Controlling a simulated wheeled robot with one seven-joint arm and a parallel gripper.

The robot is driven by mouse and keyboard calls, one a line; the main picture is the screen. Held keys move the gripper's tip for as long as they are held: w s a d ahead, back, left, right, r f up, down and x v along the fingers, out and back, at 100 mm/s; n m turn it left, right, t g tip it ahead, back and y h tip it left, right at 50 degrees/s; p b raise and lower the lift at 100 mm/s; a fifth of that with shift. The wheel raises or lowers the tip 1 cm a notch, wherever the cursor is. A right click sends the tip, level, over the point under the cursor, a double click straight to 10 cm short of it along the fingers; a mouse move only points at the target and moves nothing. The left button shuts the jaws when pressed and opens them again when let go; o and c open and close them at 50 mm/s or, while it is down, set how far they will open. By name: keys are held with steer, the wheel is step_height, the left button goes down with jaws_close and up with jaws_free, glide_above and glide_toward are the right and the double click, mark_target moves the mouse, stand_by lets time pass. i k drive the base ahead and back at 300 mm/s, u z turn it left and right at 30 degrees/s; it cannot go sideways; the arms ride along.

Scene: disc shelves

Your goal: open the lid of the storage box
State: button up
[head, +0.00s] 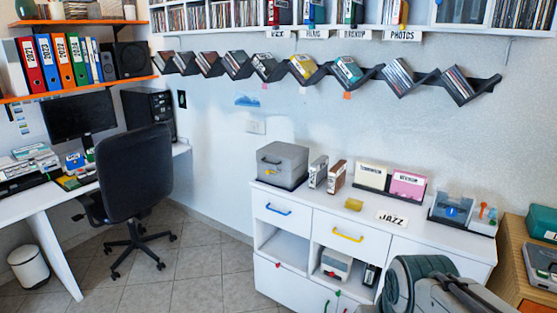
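The storage box (283,167) is grey and stands on the left end of the white cabinet, against the wall. Its lid is down and looks shut. A dark handle and a small yellow-orange part show on the box. My gripper is not in view. Parts of what looks like my own arm show at the bottom right, in front of the cabinet and well apart from the box.
An office chair (134,175) stands left, by the desk. Tiled floor (205,260) between them is clear.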

mark_target(287, 157)
steer(key=u, duration=0.9)
steer(key=i, duration=1.3)
steer(key=z, duration=0.6)
steer(key=i, duration=0.5)
steer(key=z, duration=0.65)
